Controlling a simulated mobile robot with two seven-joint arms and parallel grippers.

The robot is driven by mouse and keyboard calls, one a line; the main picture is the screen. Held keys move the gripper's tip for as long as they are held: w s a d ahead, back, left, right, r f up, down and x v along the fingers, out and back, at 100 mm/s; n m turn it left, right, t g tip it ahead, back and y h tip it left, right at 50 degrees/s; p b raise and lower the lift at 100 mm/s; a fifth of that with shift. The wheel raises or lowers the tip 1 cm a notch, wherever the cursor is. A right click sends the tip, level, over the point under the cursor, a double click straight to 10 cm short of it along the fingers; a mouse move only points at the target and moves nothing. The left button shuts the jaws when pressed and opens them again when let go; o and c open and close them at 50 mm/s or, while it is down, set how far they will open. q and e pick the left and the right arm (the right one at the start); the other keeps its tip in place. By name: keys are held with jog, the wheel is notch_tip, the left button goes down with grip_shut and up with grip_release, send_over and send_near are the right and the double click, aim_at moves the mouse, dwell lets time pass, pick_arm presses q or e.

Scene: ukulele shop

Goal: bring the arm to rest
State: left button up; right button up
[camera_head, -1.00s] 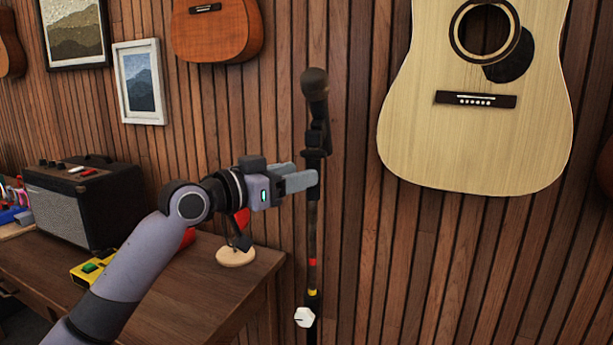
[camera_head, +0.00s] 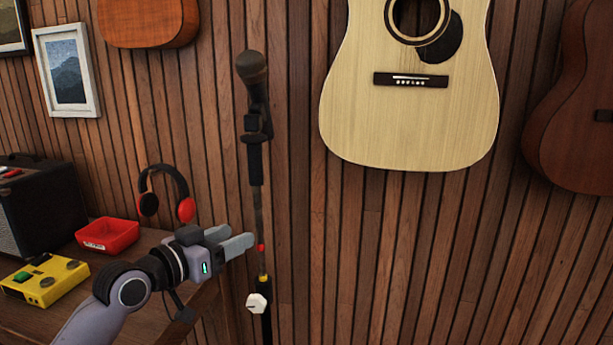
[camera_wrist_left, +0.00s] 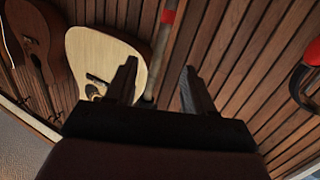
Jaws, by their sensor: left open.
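My left gripper (camera_head: 240,241) is open, with its fingers pointing right toward the pole of the microphone stand (camera_head: 257,205). In the left wrist view the two fingers (camera_wrist_left: 160,85) are spread apart with nothing gripped. The stand's pole (camera_wrist_left: 158,50) shows beyond and between them. A black microphone (camera_head: 252,70) sits at the top of the stand, above the gripper. I cannot tell whether the fingers touch the pole. My left arm reaches in from the bottom left. My right gripper is not in view.
A wooden table holds a black amplifier (camera_head: 40,210), a red tray (camera_head: 107,235), a yellow pedal (camera_head: 45,279) and red-black headphones (camera_head: 186,209). A pale guitar (camera_head: 410,120) and a brown guitar (camera_head: 575,110) hang on the slatted wall. Floor space right of the stand looks clear.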

pick_arm(q)
jog(key=s+a+f+n+y, duration=0.1)
jog(key=s+f, duration=0.3)
jog(key=f, duration=0.4)
jog(key=s+f+n+g+y, duration=0.15)
jog(key=s+f, duration=0.25)
jog(key=f, duration=0.4)
jog(key=s+a+f+y, duration=0.1)
jog(key=s+f+y, duration=0.1)
jog(key=s+f, duration=0.4)
jog(key=s+a+f+g+y, duration=0.2)
jog(key=s+f, duration=1.1)
jog(key=s, duration=0.3)
jog(key=shift+s+n, duration=0.4)
jog(key=shift+n, duration=0.05)
jog(key=shift+a+y, duration=0.15)
jog(key=shift+y, duration=0.1)
